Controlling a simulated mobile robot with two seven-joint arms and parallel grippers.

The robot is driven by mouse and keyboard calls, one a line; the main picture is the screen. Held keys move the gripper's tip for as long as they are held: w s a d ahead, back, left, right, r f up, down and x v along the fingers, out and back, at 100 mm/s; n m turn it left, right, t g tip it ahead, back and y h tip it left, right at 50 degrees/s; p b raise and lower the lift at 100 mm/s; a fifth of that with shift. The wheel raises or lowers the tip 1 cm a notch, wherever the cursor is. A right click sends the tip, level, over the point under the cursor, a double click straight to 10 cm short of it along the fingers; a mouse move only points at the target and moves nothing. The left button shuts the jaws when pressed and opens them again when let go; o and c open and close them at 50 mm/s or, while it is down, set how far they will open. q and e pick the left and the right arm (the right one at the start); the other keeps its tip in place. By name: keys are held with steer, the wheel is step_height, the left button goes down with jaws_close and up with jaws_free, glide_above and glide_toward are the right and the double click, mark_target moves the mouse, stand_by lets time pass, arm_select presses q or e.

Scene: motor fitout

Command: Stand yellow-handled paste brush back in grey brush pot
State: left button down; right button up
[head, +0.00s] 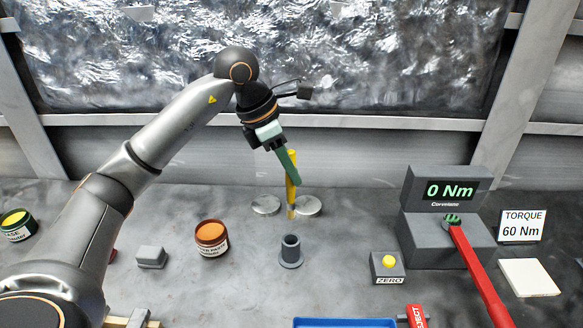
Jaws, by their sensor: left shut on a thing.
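The yellow-handled paste brush (291,176) is upright in the head view, behind the pot. My left gripper (290,166) reaches down to it from above and is shut on its yellow handle. The brush's lower end is near two round metal lids on the bench; I cannot tell whether it touches the surface. The grey brush pot (290,251) stands upright on the bench, in front of the brush and apart from it. Its dark opening faces up and looks empty. My right gripper is not in view.
Metal lids (266,205) lie behind the pot. An orange paste tin (211,238) and a grey block (151,257) stand left. A torque tester (447,217), a yellow zero button (389,262) and a red wrench (478,275) are right. A blue tray (345,323) lies in front.

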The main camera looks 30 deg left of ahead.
arm_select(q)
steer(key=b, duration=0.4)
glide_above(291, 218)
steer(key=shift+w+a+f, duration=0.15)
steer(key=shift+w+f, duration=0.05)
steer(key=shift+f, duration=1.25)
steer(key=shift+w+a+f, duration=0.1)
steer(key=shift+w+f, duration=0.05)
steer(key=shift+f, duration=1.3)
steer(key=shift+f+b, duration=2.75)
steer(key=shift+f, duration=0.9)
steer(key=c, duration=0.6)
jaws_free()
steer(key=shift+c, duration=0.2)
steer(key=shift+r, duration=0.1)
